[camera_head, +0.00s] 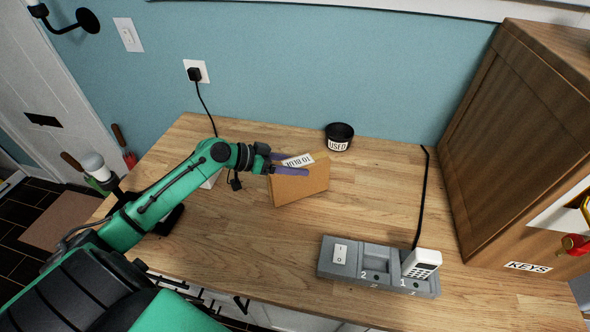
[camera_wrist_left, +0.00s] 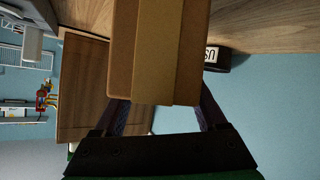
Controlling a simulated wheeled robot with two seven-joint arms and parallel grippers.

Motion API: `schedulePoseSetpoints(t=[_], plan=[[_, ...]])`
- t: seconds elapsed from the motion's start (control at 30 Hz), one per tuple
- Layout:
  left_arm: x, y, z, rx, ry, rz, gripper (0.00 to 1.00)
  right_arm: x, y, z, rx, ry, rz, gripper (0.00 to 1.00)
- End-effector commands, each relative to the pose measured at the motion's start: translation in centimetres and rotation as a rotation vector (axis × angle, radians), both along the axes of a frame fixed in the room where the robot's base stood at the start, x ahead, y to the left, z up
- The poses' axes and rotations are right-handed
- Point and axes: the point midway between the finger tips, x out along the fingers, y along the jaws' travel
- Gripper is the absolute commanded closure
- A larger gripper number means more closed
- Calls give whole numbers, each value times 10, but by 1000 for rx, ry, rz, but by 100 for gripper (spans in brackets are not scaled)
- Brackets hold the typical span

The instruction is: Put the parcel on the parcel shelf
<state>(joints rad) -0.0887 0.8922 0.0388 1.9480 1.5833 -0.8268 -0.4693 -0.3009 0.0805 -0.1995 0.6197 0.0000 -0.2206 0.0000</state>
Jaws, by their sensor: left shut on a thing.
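The parcel (camera_head: 302,186) is a small brown cardboard box with a white label on its top. It is at the middle of the wooden counter in the head view and also fills the upper middle of the left wrist view (camera_wrist_left: 155,50). My left gripper (camera_head: 285,164) is shut on the parcel, with its purple fingers on either side; the fingers also show in the left wrist view (camera_wrist_left: 160,116). I cannot tell whether the parcel touches the counter. My right gripper is not in view. I cannot identify a parcel shelf in these views.
A black bowl labelled USED (camera_head: 340,134) stands behind the parcel. A grey charging dock (camera_head: 347,273) with a white handset (camera_head: 421,264) sits at the front. A wooden cabinet labelled KEYS (camera_head: 500,150) stands at right. Bare counter (camera_head: 385,200) lies between parcel and cabinet.

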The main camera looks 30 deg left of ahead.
Motion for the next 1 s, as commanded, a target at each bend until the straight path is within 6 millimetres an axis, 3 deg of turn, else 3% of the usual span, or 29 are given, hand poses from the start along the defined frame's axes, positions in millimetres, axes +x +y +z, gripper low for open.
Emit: schedulePoseSetpoints(t=[0.17, 0.27, 0.5, 0.63, 0.8, 1.0], plan=[[0, 0, 19, 4, -2, -3, 100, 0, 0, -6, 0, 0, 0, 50], [0, 0, 44, 5, -5, -4, 100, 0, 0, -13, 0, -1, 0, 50], [0, 0, 136, 6, -12, -2, 100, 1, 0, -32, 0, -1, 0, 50], [0, 0, 176, 3, -10, 1, 100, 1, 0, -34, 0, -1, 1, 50], [0, 0, 197, 1, -3, -1, 100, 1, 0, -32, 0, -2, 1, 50], [0, 0, 199, 0, -2, -2, 100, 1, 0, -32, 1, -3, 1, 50]])
